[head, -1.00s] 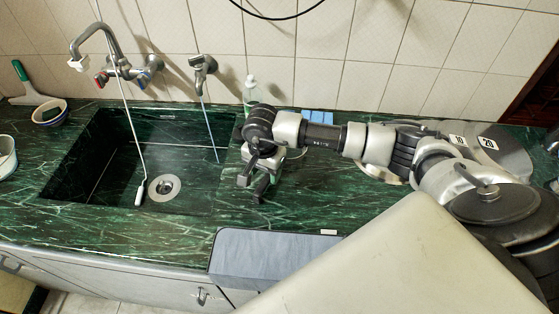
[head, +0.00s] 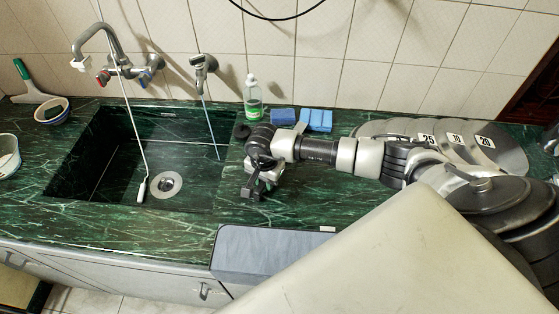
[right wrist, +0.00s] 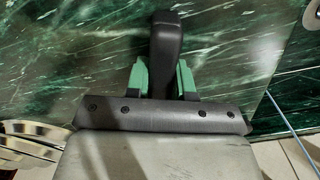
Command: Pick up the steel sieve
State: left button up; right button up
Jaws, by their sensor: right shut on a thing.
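My right gripper (head: 257,188) is low over the green counter, just right of the sink. In the right wrist view its green-tipped fingers (right wrist: 161,76) are shut on a black handle (right wrist: 166,38). The handle also shows as a small dark shape in the head view (head: 250,194). My left gripper is not in view.
The sink (head: 110,185) is left of the gripper, with a tap (head: 98,42) and hanging hose. A green bottle (head: 253,100) and blue sponges (head: 315,120) stand by the wall. Numbered round steel lids (head: 505,150) lie behind my arm. The front counter strip is clear.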

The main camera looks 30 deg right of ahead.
grip_shut()
jog(key=shift+r, duration=0.1)
